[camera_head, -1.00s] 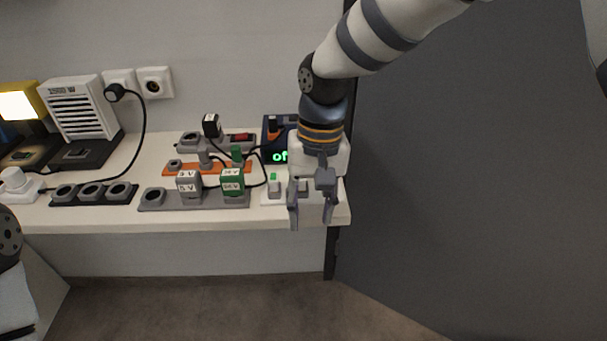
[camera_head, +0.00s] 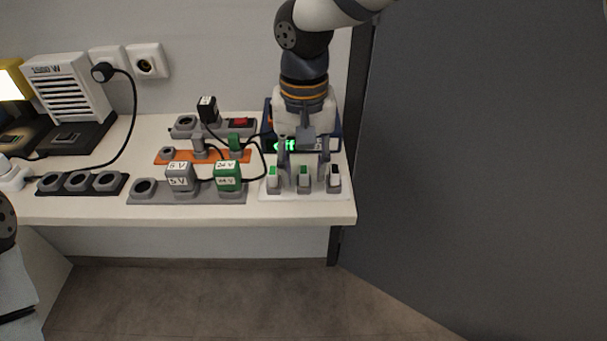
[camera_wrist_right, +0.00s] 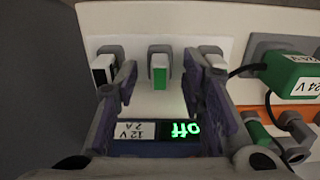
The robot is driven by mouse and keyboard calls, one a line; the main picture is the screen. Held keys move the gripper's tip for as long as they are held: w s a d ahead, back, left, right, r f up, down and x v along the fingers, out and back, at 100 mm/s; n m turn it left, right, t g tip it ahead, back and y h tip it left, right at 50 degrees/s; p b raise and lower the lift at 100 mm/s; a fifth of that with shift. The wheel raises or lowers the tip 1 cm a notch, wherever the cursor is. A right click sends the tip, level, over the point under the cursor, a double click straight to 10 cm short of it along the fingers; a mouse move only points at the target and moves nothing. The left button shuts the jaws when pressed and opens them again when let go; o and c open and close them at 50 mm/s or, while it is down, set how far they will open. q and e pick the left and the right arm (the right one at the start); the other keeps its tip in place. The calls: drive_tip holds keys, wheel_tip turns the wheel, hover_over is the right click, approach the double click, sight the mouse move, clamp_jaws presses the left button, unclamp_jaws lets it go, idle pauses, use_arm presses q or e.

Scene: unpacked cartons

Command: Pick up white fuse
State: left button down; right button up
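A white panel (camera_head: 318,193) at the right end of the table holds three small grey holders in a row. Small fuse-like pieces stand in them: left (camera_head: 273,174) and middle (camera_head: 304,173) with white and green faces, right (camera_head: 334,174) black and white. In the right wrist view the middle piece (camera_wrist_right: 160,75) shows a green face with a white top, and the black and white piece (camera_wrist_right: 103,70) is at left. I cannot tell which is the white fuse. My right gripper (camera_head: 303,163) is open and empty over the panel, its fingers either side of the middle piece.
A dark blue device with a green "off" display (camera_wrist_right: 185,129) stands behind the panel. Power strips, a green 24 V plug (camera_head: 228,177), a grey 5 V plug (camera_head: 180,177) and black cables crowd the left side. A dark grey wall (camera_head: 470,170) borders the right.

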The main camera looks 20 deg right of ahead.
drive_tip(key=shift+f, duration=0.15)
clamp_jaws()
drive_tip(key=shift+w+r, duration=0.15)
drive_tip(key=shift+r, duration=0.3)
drive_tip(key=r, duration=0.3)
drive_tip(key=shift+s+a+r, duration=0.2)
drive_tip(key=shift+a+r, duration=0.05)
drive_tip(key=shift+a, duration=0.1)
use_arm(q)
drive_tip(key=shift+w+r+t+p, duration=0.4)
drive_tip(key=shift+w+r+p, duration=0.3)
drive_tip(key=shift+w+r, duration=0.2)
use_arm(e)
drive_tip(key=s+a+r, duration=0.6)
drive_tip(key=a+r, duration=0.2)
drive_tip(key=a, duration=0.3)
drive_tip(key=shift+s+a+r, duration=0.15)
drive_tip(key=shift+a+r, duration=0.15)
drive_tip(key=shift+a, duration=0.05)
